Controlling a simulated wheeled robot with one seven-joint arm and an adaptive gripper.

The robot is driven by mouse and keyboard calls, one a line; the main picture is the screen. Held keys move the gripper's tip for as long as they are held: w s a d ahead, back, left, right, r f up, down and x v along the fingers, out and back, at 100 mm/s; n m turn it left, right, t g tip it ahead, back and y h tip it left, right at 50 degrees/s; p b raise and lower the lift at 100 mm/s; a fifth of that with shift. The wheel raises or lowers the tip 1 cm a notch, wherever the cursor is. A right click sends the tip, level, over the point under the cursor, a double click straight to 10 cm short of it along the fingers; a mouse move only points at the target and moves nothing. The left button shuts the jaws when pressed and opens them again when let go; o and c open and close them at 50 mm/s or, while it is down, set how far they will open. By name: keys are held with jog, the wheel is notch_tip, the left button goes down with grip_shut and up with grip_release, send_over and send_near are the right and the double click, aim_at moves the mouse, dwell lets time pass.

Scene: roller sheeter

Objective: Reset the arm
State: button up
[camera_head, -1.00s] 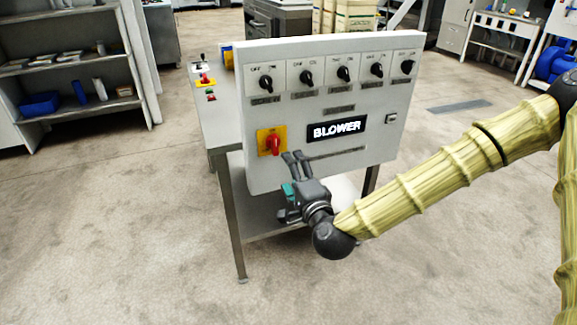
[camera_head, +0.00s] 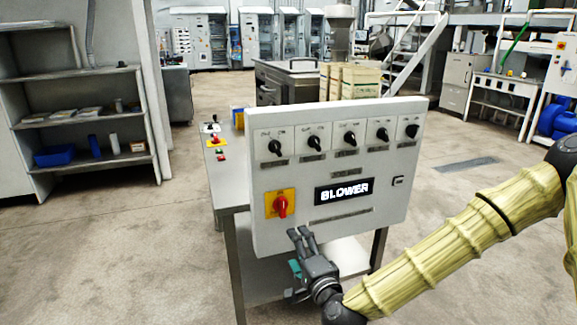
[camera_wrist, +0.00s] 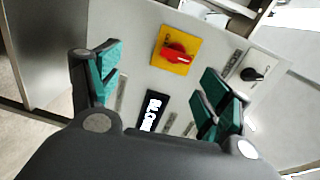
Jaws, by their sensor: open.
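My gripper (camera_head: 300,252) is in front of the lower part of a light grey control panel (camera_head: 350,225), below its red rotary switch (camera_head: 281,206) on a yellow plate. In the wrist view my gripper (camera_wrist: 160,85) is open with nothing between its teal-padded fingers. The red switch (camera_wrist: 177,53) shows beyond and between the fingers, apart from them. The lit BLOWER sign (camera_head: 344,191) is right of the red switch and shows partly in the wrist view (camera_wrist: 152,110).
A row of several black knobs (camera_head: 351,139) runs along the panel's top. The panel stands on a metal table (camera_head: 230,190). A shelf (camera_head: 85,120) stands at the left. Wooden crates (camera_head: 350,83) are behind. The floor (camera_head: 110,260) at the front left is clear.

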jog(key=s+d+f+n+g, duration=0.1)
jog(key=s+f+n+g, duration=0.2)
jog(key=s+f, duration=0.45)
jog(key=s+d+f+n+g+h, duration=0.1)
jog(key=s+f+n+g, duration=0.2)
jog(key=f, duration=0.8)
jog(key=s+d+f+n+g, duration=0.1)
jog(key=s+f+n+g, duration=0.15)
jog(key=s+f, duration=0.6)
jog(key=s+d+f+n+g+h, duration=0.2)
jog(key=s+d+f+g, duration=0.3)
jog(key=s+f, duration=0.4)
jog(key=s+d+f+n+g+h, duration=0.2)
jog(key=s+d+f+n+g, duration=0.15)
jog(key=s+d, duration=0.65)
notch_tip(320, 180, up, 19)
jog(key=p, duration=1.9)
jog(key=shift+s+d+m+t+h, duration=0.3)
jog(key=shift+s+d, duration=0.05)
jog(key=shift+d, duration=0.05)
